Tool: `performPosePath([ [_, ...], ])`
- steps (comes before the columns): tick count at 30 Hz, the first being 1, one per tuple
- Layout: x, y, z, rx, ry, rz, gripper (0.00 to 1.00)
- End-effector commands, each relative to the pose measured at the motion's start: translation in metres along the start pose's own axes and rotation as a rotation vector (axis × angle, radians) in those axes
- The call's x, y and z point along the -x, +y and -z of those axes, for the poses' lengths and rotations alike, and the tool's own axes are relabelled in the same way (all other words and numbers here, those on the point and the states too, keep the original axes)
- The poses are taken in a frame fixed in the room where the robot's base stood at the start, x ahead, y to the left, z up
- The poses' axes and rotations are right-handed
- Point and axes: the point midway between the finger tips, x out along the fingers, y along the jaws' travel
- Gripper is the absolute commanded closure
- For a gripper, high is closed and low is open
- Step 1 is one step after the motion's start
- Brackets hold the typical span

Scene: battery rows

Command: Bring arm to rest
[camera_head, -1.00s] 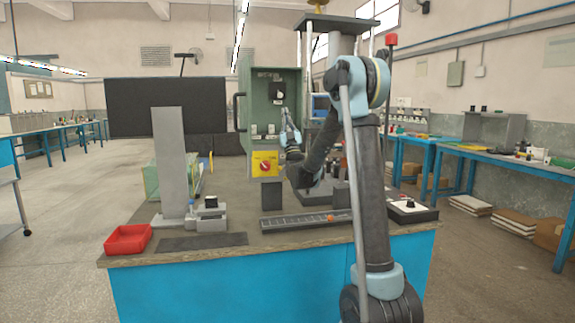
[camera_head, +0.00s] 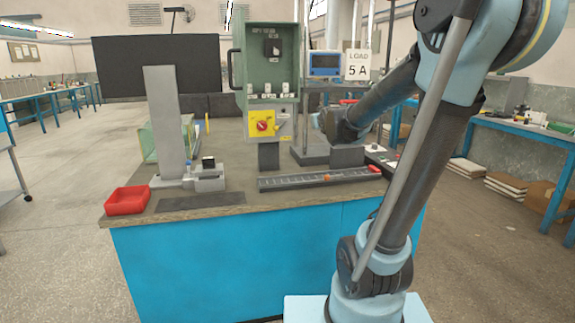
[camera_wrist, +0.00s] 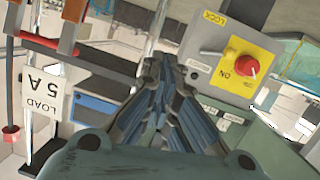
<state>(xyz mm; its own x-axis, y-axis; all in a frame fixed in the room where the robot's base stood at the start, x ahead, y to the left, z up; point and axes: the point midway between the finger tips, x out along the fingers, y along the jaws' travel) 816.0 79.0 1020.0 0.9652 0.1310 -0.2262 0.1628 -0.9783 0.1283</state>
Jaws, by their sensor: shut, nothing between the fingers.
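My arm stands at the right of the head view, with its forearm reaching back over the bench (camera_head: 230,203). My gripper is hidden behind its own wrist there. In the wrist view my gripper (camera_wrist: 160,88) has its fingers together with nothing between them, apart from everything around. The green switch cabinet (camera_head: 240,80) stands open to the left of my wrist. Its yellow plate carries a red rotary knob (camera_head: 263,126), which also shows in the wrist view (camera_wrist: 246,65) to the right of my fingers, near an ON label.
A LOAD 5 A sign (camera_head: 356,65) and a blue-faced meter (camera_head: 324,64) stand close behind my forearm. A red tray (camera_head: 127,201), a grey upright block (camera_head: 166,120) and a slotted rail (camera_head: 315,179) are on the bench. Floor at left is clear.

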Motion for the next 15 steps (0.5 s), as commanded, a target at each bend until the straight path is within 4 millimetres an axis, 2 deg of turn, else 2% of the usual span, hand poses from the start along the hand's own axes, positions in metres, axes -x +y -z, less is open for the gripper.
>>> performPosePath([
  [1, 0.015, 0.002, -0.019, -0.008, -0.060, -0.001, 1.00],
  [8, 0.081, 0.006, -0.108, -0.048, -0.347, -0.003, 1.00],
  [15, 0.164, 0.003, -0.201, -0.101, -0.646, -0.007, 1.00],
])
